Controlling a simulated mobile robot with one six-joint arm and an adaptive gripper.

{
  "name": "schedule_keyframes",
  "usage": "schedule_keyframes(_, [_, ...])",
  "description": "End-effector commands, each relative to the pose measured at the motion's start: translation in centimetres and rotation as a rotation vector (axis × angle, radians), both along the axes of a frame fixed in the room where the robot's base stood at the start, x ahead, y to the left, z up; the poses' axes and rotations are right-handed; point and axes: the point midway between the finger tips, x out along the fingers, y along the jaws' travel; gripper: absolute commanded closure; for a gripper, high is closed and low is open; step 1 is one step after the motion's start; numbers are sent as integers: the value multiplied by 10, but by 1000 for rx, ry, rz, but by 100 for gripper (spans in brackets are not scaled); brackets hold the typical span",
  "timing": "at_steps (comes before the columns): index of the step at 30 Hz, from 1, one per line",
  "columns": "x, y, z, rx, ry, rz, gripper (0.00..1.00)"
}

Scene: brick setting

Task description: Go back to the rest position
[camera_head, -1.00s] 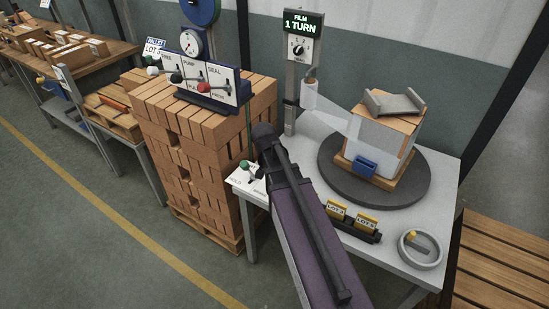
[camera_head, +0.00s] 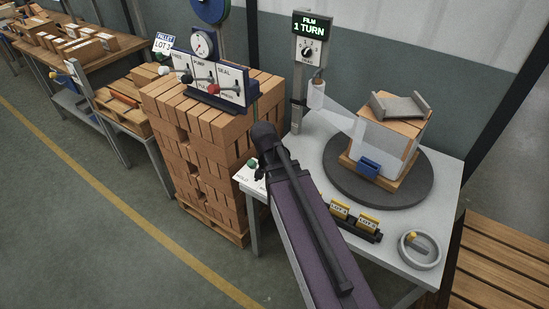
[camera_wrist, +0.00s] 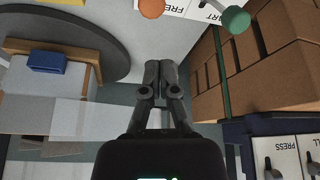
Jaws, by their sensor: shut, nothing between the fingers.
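My gripper (camera_wrist: 161,72) shows in the wrist view with its two fingers together and nothing between them. It is above the gap between the white table and the brick stack. In the head view my arm reaches up from the bottom over the front-left of the white table (camera_head: 449,199), and the gripper itself is hidden behind it. On the table a wrapped block of bricks (camera_head: 388,142) stands on the dark round turntable (camera_head: 412,196), with a grey channel-shaped piece (camera_head: 399,105) on top and a blue clip (camera_head: 369,168) at its front. Film runs from the roll (camera_head: 317,93) to the block.
A tall brick stack (camera_head: 201,151) on a pallet stands left of the table, with a lever panel (camera_head: 222,89) above it. A post display (camera_head: 309,26) reads "FILM 1 TURN". Lot tags (camera_head: 367,222) and a grey ring (camera_head: 421,251) lie at the table's front. The floor at left is clear.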

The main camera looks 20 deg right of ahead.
Motion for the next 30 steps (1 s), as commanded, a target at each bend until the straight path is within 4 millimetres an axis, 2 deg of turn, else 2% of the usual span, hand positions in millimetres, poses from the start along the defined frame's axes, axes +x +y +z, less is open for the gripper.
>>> schedule_keyframes(9, [0,0,0,0,1,1,100])
schedule_keyframes(14, [-8,4,-2,7,32,35,100])
schedule_keyframes(20, [-35,19,-9,34,146,176,100])
schedule_keyframes(30, [-95,54,-17,133,365,538,100])
